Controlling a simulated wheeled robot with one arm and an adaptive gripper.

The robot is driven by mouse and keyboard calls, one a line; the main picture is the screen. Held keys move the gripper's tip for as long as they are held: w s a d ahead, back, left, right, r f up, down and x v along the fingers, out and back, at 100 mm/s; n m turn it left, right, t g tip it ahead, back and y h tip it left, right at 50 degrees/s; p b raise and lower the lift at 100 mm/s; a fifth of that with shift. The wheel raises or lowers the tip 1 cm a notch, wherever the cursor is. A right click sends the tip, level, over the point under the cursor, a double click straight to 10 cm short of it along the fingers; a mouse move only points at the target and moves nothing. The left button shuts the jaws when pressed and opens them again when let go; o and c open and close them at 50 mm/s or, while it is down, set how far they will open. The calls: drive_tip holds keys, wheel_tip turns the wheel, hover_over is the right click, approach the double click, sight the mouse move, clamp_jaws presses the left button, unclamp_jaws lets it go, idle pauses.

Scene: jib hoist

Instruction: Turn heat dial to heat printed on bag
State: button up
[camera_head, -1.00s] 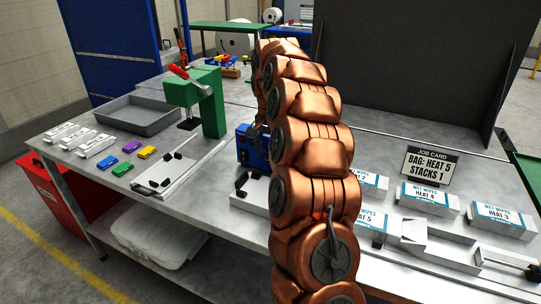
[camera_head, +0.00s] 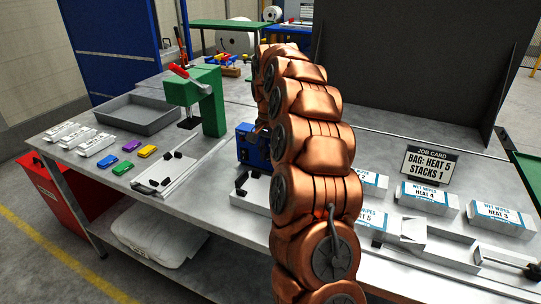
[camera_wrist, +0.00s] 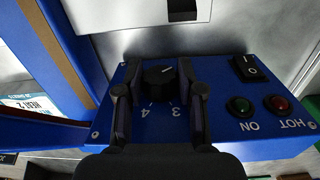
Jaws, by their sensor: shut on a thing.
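The blue heat sealer box (camera_wrist: 225,85) carries a black heat dial (camera_wrist: 158,76) with a white pointer line slanting to the upper right. Printed figures 3 and 4 show upside down below the dial; other figures are hidden. My gripper (camera_wrist: 160,86) is shut on the dial, one finger at each side. In the head view the blue box (camera_head: 253,146) is partly behind my arm, which hides the gripper. A wet wipes bag marked HEAT 5 (camera_head: 371,217) lies right of my arm, partly covered.
Other wipes bags are marked HEAT 4 (camera_head: 430,197) and HEAT 3 (camera_head: 502,218). On the box are a rocker switch (camera_wrist: 244,68), a green ON light (camera_wrist: 239,105) and a red HOT light (camera_wrist: 277,104). A green press (camera_head: 207,97) stands left.

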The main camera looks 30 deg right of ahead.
drive_tip(key=shift+c, duration=1.3)
drive_tip(key=shift+b, duration=0.35)
drive_tip(key=shift+s+f+t+y+b, duration=0.1)
drive_tip(key=shift+f+t+y+b, duration=0.15)
drive_tip(key=shift+t+b, duration=0.35)
drive_tip(key=shift+r+t+y+b, duration=0.2)
drive_tip(key=shift+t+y+b, duration=0.4)
drive_tip(key=shift+t, duration=0.2)
drive_tip(key=o, duration=1.1)
drive_tip(key=shift+o, duration=0.2)
drive_tip(key=shift+r, duration=0.1)
drive_tip(key=v, duration=1.2)
